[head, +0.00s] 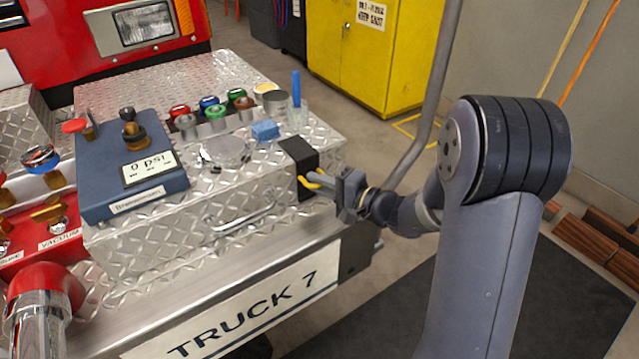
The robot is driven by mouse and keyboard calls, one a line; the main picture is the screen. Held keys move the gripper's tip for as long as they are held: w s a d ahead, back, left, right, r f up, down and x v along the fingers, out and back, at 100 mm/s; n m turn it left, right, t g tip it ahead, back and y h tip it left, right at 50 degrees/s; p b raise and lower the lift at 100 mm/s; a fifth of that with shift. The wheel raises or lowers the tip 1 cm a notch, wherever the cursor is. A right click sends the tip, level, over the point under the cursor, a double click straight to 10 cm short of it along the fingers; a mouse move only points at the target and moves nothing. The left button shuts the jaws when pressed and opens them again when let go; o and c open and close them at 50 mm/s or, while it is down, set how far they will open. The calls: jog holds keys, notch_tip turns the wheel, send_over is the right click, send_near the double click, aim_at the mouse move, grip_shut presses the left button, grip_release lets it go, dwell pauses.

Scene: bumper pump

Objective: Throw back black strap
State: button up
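The black strap (298,155) lies over the front right edge of the silver diamond-plate box (240,200). Its upper part is flat on the lid and its lower end hangs down the front face. My gripper (308,182) reaches in from the right, with its yellow fingertips at the hanging end of the strap. The fingertips overlap the strap in the picture. They are too small to show whether they grip it or only touch it.
A blue block (265,131), a clear cup (297,112) with a blue stick, and several coloured caps (210,108) stand on the lid. A blue gauge box (130,165) is at left. A grey pole (430,90) rises behind my arm, near a yellow cabinet (350,60).

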grip_shut()
